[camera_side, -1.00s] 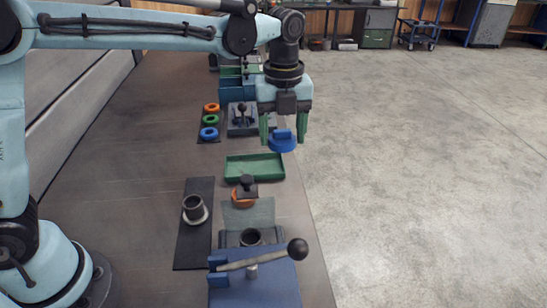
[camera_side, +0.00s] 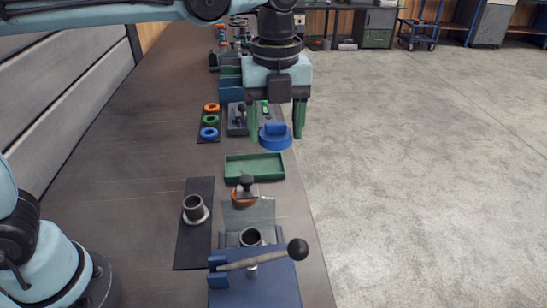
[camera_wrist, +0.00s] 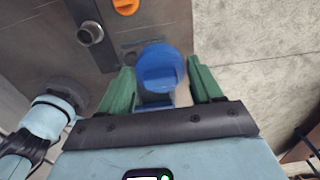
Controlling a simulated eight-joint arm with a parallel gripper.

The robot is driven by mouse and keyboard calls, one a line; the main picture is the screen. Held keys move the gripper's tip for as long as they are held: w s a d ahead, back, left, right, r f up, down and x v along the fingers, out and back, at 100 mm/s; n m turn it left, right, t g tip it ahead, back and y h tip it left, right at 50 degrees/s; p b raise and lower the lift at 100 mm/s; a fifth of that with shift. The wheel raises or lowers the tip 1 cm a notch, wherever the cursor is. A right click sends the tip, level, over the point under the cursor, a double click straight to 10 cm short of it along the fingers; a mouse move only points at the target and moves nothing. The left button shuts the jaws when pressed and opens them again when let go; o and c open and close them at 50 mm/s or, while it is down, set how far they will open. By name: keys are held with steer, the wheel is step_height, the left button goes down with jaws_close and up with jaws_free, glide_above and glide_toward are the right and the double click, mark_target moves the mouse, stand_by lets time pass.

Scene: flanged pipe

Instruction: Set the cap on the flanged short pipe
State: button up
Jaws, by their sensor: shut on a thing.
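The blue cap (camera_side: 275,140) has a raised grip bar on top. My gripper (camera_side: 275,132) is shut on it, with the green fingers on either side, and holds it in the air beyond the green tray. In the wrist view the cap (camera_wrist: 160,70) sits between the green fingers. The grey flanged short pipe (camera_side: 194,208) stands upright, open end up, on a black mat (camera_side: 192,247), nearer the camera and left of my gripper. The pipe also shows at the upper left of the wrist view (camera_wrist: 90,33). The cap is well apart from the pipe.
A green tray (camera_side: 254,167) is empty. An orange piece with a black knob (camera_side: 245,188) stands nearer. A blue fixture with a ball-ended lever (camera_side: 297,249) and an open round socket (camera_side: 250,237) is in front. Several coloured rings (camera_side: 209,121) lie behind. The table's right edge is close by.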

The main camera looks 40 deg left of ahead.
steer(key=s+d, duration=0.2)
steer(key=s, duration=0.8)
glide_above(251, 236)
step_height(251, 236, down, 9)
steer(key=shift+f, duration=0.8)
steer(key=shift+f, duration=1.45)
steer(key=shift+f, duration=0.75)
steer(key=o, duration=1.2)
